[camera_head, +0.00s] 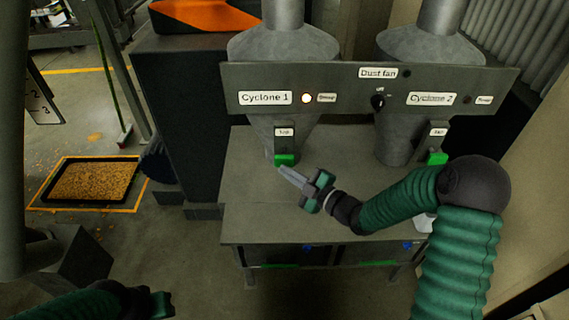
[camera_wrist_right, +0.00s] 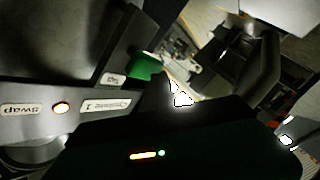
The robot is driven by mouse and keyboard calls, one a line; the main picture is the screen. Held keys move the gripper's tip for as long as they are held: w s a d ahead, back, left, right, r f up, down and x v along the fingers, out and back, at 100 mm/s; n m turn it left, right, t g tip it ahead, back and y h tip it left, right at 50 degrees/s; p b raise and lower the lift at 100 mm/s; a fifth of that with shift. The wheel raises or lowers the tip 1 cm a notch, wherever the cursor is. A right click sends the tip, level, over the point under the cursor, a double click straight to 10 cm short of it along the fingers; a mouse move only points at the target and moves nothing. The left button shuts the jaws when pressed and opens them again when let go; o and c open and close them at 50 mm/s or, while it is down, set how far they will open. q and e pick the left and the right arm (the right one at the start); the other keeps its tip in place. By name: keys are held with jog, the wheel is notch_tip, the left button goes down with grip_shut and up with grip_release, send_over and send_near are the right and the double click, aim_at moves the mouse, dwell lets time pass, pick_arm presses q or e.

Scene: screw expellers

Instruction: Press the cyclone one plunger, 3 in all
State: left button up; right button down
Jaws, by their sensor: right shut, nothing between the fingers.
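The cyclone one plunger (camera_head: 285,159) is a green block under a small white tag, below the "Cyclone 1" label (camera_head: 265,98). It also shows in the right wrist view (camera_wrist_right: 146,66), partly covered by dark gripper parts. My right gripper (camera_head: 284,170) is shut and empty, its tips just below the plunger in the head view. I cannot tell whether they touch it. A lamp (camera_head: 306,98) beside the label is lit pale orange. My left gripper (camera_head: 160,304) is at the bottom left, far from the panel; its fingers are unclear.
A second green plunger (camera_head: 437,159) is at the right under "Cyclone 2" (camera_head: 431,99), close to my right arm. A dark knob (camera_head: 378,101) sits under "Dust fan" (camera_head: 378,73). The grey bench top (camera_head: 250,190) is mostly clear. A tray of pellets (camera_head: 60,182) lies on the floor.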

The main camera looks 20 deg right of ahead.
jog(key=shift+w+d, duration=0.2)
jog(key=shift+w, duration=0.4)
jog(key=shift+w+d, duration=0.15)
jog(key=shift+w, duration=0.45)
dwell(1.1)
jog(key=shift+s+a+b, duration=0.25)
jog(key=shift+s+b, duration=0.05)
jog(key=shift+s, duration=0.45)
jog(key=shift+s+a+b, duration=0.2)
jog(key=shift+s+b, duration=0.05)
jog(key=shift+s, duration=0.5)
jog(key=s, duration=0.1)
jog(key=s+a, duration=0.1)
jog(key=s, duration=0.2)
jog(key=shift+s+a, duration=0.25)
jog(key=shift+s, duration=0.15)
dwell(1.9)
